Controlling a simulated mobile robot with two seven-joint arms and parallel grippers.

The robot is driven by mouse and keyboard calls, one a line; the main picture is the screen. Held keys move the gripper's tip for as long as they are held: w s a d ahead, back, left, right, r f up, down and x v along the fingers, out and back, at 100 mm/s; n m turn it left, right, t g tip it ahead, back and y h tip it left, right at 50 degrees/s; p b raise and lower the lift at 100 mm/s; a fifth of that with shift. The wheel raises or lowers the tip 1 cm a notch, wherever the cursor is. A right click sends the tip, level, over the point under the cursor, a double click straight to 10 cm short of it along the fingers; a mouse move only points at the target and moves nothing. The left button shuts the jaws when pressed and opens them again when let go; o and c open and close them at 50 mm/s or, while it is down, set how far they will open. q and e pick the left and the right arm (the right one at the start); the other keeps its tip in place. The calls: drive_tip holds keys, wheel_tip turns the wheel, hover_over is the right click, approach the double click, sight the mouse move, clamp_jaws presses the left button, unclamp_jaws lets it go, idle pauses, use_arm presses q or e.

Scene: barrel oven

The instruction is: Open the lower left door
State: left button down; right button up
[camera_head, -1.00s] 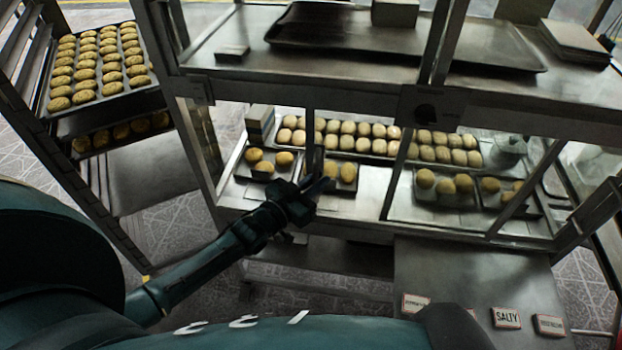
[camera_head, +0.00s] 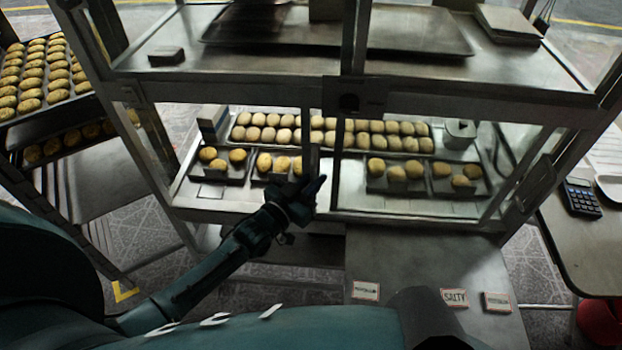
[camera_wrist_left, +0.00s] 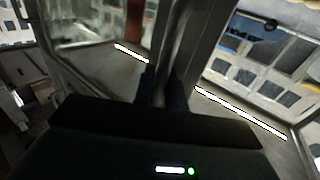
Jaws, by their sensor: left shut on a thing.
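The lower left door's vertical bar (camera_head: 308,140) stands a little left of the display case's central post (camera_head: 337,175). My left gripper (camera_head: 313,188) is at the low part of this bar and shut on it. In the left wrist view, the gripper fingers (camera_wrist_left: 162,88) close around a vertical metal bar (camera_wrist_left: 172,45). A wide span lies between the bar and the case's left post (camera_head: 155,150), with pastries visible behind it. The glass is hard to see. The right gripper is out of view.
Trays of pastries (camera_head: 220,167) stand inside the case. A rack with pastry trays (camera_head: 45,75) is at the left. A metal counter (camera_head: 400,255) with small label cards (camera_head: 454,297) sits in front at right. A table with a calculator (camera_head: 580,198) is farther right.

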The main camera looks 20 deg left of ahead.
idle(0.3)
use_arm(q)
drive_tip(key=c, duration=1.5)
unclamp_jaws()
drive_tip(key=shift+c, duration=0.2)
drive_tip(key=shift+s, duration=0.1)
drive_tip(key=v, duration=1.3)
drive_tip(key=s+d+f+g+y+p, duration=0.1)
drive_tip(key=s+d+f+g, duration=0.1)
drive_tip(key=s, duration=0.3)
drive_tip(key=s+d+f+n+g+y+p, duration=0.1)
drive_tip(key=s+d+f+g+y, duration=0.1)
drive_tip(key=s+d+g, duration=0.2)
drive_tip(key=shift+s+f, duration=0.4)
drive_tip(key=shift+s, duration=0.35)
